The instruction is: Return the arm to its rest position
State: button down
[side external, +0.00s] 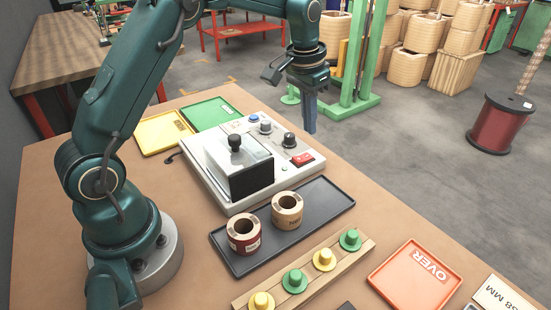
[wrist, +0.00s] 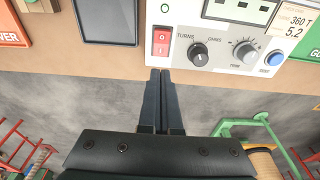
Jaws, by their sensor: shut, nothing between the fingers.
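My gripper (side external: 309,128) hangs pointing down near the far right edge of the table, beside the grey tester box (side external: 222,186). In the wrist view my gripper (wrist: 161,74) has its two dark fingers together with nothing between them. Their tips show next to the red switch (wrist: 161,41) and the dial marked TURNS (wrist: 199,56). The arm is bent over the table, with its forearm reaching out above the tester.
Two coils, one red (side external: 244,235) and one tan (side external: 287,210), stand on a dark tray (side external: 335,196). A wooden rack (side external: 305,285) holds green and yellow pegs. An orange OVER tray (side external: 404,287) lies at right. Yellow (side external: 152,142) and green (side external: 212,107) trays lie behind.

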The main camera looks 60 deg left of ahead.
jog(key=shift+r, duration=0.55)
jog(key=s+d+r+t, duration=0.3)
jog(key=s+d+r, duration=0.1)
jog(key=s+r, duration=0.6)
jog(key=s+d+f, duration=0.1)
jog(key=s+f, duration=0.4)
jog(key=s, duration=0.7)
jog(key=shift+s+d+f+t, duration=0.15)
jog(key=shift+d+f+t, duration=0.05)
jog(key=shift+d+t, duration=0.2)
